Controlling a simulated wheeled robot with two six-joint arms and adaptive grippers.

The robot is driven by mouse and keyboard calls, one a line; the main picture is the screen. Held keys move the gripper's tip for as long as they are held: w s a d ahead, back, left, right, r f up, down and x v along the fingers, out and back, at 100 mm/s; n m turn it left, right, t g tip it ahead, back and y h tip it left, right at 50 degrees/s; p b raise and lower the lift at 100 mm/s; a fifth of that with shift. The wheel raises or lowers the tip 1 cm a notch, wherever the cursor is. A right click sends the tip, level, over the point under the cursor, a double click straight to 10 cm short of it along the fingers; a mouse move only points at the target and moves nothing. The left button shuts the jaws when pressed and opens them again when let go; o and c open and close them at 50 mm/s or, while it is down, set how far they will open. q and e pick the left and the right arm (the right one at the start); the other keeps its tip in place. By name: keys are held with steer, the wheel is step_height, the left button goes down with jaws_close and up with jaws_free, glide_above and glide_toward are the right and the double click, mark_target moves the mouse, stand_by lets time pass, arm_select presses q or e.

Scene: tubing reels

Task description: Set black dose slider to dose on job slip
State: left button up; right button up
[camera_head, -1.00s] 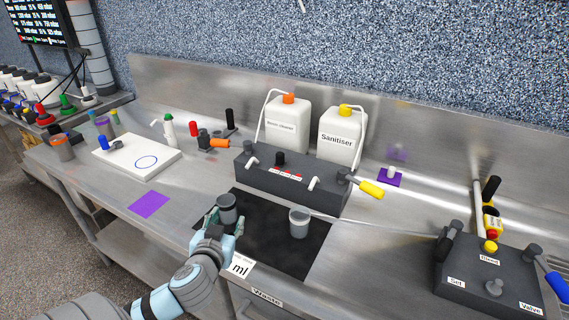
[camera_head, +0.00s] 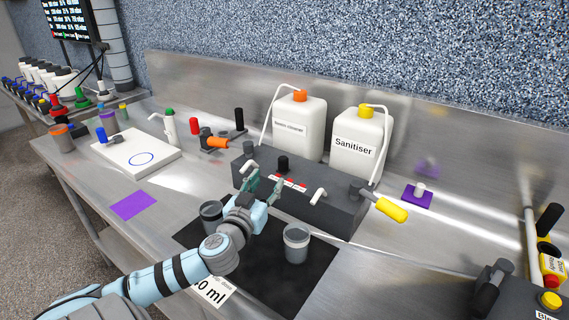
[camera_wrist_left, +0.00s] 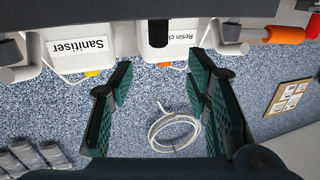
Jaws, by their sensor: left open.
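The black dose slider (camera_head: 283,163) is a short upright knob at the back of the dark dosing box (camera_head: 322,203), behind its red-and-white scale (camera_head: 290,183). It also shows in the left wrist view as a dark stub (camera_wrist_left: 158,54). My left gripper (camera_head: 265,187) is open and empty at the box's front edge, apart from the slider. In the left wrist view its fingers (camera_wrist_left: 163,82) stand either side of the slider's line. The job slip (camera_head: 211,291) is partly covered by my left arm; "0 ml" is readable, its leading figure hidden. My right gripper is not in view.
Resin cleaner (camera_head: 299,130) and Sanitiser (camera_head: 356,146) jugs stand behind the box. Pale spouts and a yellow-handled lever (camera_head: 391,210) project from it. Two grey cups (camera_head: 296,243) stand on the black mat in front. A white board (camera_head: 135,153) lies left.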

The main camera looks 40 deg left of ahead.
mark_target(282, 162)
arm_select(q)
steer(key=x, duration=1.2)
steer(key=shift+w+p, duration=0.15)
steer(key=shift+p, duration=0.2)
steer(key=shift+c, duration=0.6)
jaws_close()
steer(key=shift+d, duration=0.15)
